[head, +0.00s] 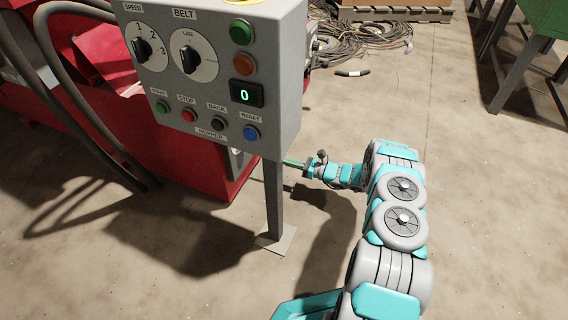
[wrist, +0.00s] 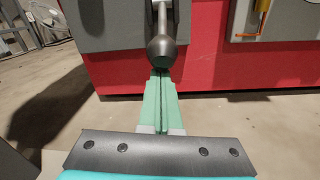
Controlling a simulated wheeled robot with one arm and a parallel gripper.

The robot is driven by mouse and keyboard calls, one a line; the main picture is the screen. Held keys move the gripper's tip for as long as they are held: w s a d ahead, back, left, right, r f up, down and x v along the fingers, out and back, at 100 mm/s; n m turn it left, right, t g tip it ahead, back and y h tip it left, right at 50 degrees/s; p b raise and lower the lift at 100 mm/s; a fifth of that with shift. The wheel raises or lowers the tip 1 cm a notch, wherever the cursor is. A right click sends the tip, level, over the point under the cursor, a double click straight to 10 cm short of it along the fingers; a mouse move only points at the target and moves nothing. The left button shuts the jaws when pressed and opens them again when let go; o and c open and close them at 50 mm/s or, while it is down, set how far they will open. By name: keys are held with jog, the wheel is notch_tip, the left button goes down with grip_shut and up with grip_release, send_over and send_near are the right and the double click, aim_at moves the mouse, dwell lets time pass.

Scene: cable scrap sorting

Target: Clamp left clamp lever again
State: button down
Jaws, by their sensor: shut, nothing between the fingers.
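A dark grey lever with a thick rounded knob, apparently the left clamp lever (wrist: 167,50), hangs down at the top middle of the wrist view. It comes from a grey plate on the red machine. My gripper (wrist: 162,82) points at the machine with its two green fingers pressed together and nothing between them. The fingertips are right at the knob's lower end; I cannot tell whether they touch it. In the head view my gripper (head: 292,163) is low, beside the control box post, and the lever is hidden there.
The red machine (wrist: 270,65) fills the wrist view's background. A grey control box (head: 215,75) on a post (head: 273,195) stands close to my gripper. Scrap cables (head: 350,40) lie at the back. The concrete floor to the right is mostly clear.

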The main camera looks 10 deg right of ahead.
jog(key=shift+r, duration=0.1)
jog(key=shift+s+d+r, duration=0.15)
jog(key=shift+r, duration=0.05)
